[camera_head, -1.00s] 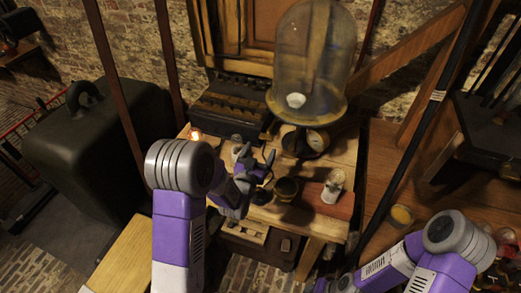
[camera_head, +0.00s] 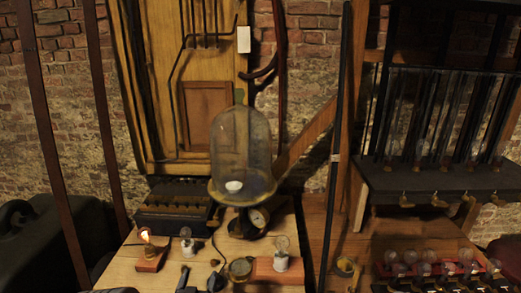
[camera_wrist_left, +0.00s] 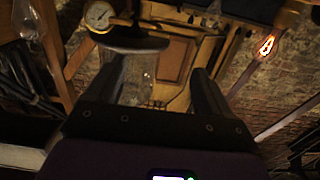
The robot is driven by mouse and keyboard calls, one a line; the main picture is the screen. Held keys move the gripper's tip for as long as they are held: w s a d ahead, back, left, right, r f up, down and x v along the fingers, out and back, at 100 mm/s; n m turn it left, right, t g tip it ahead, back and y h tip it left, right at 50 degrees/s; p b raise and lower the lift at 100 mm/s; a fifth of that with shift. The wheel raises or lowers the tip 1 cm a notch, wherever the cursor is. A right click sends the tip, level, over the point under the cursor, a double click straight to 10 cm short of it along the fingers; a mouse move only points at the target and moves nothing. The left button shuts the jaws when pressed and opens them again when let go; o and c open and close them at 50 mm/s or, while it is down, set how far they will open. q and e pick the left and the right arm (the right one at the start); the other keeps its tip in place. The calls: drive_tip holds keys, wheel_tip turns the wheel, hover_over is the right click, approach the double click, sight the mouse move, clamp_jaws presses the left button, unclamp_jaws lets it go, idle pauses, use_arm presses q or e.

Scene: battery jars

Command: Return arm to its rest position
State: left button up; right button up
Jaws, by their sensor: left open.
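My left gripper (camera_head: 200,279) shows at the bottom edge of the head view, only its dark fingertips in sight, above the front of the wooden table (camera_head: 115,272). In the left wrist view its two dark fingers (camera_wrist_left: 157,88) stand wide apart with nothing held between them. Behind them are the wooden panel and brick wall. The rest of my left arm is mostly out of the head view. My right gripper is not in view.
On the table are a lit bulb on a wooden base (camera_head: 150,258), an unlit bulb (camera_head: 187,243), a glass bell jar (camera_head: 240,150), a gauge (camera_head: 258,217), a round dark pot (camera_head: 240,268) and a bulb on a reddish block (camera_head: 281,256). Several bulbs stand in a red tray (camera_head: 385,270) at right.

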use_arm(q)
drive_tip(key=s+d+f+n+g, duration=0.1)
drive_tip(key=s+f+g, duration=0.35)
drive_tip(key=f, duration=0.55)
drive_tip(key=s+d+f+n+g, duration=0.15)
drive_tip(key=s+f+g, duration=0.3)
drive_tip(key=f, duration=0.45)
drive_tip(key=s+d+f+g+h, duration=0.1)
drive_tip(key=s+d+f+g, duration=0.1)
drive_tip(key=s, duration=0.4)
drive_tip(key=s+d+f+g+h, duration=0.1)
drive_tip(key=s+d+f+g, duration=0.1)
drive_tip(key=s, duration=0.4)
drive_tip(key=s+d+f+g+h, duration=0.1)
drive_tip(key=s+d+f+g, duration=0.1)
drive_tip(key=s+f+g, duration=0.2)
drive_tip(key=s, duration=0.3)
drive_tip(key=shift+d+f+h, duration=0.25)
drive_tip(key=shift+f+h, duration=0.05)
drive_tip(key=shift+f, duration=0.1)
drive_tip(key=shift+n, duration=0.25)
drive_tip(key=shift+c, duration=0.2)
